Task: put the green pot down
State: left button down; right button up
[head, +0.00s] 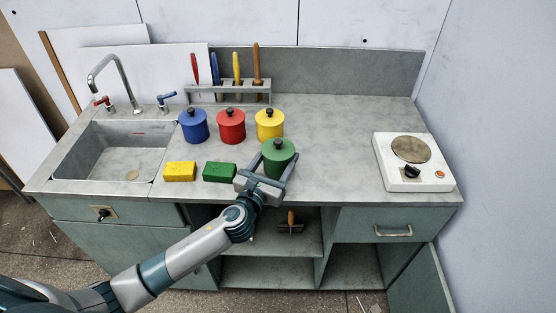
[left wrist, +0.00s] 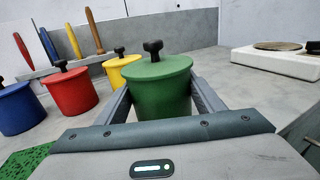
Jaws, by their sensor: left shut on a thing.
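The green pot (head: 279,158) with a dark lid knob is at the front middle of the grey counter in the head view. It also stands upright in the left wrist view (left wrist: 160,88). My left gripper (head: 275,166) is shut on it, with one finger along each side. I cannot tell whether the pot's base touches the counter, since the gripper hides it. My right gripper is in neither view.
Yellow (head: 270,124), red (head: 231,126) and blue (head: 193,126) pots stand in a row behind. Yellow (head: 180,171) and green (head: 219,172) blocks lie left of the gripper. A sink (head: 112,150) is at left, a hotplate (head: 412,162) at right. The counter between pot and hotplate is clear.

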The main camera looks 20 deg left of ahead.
pick_arm(q)
jog(key=shift+f, duration=0.5)
jog(key=shift+f, duration=0.15)
jog(key=shift+c, duration=2.4)
grip_release()
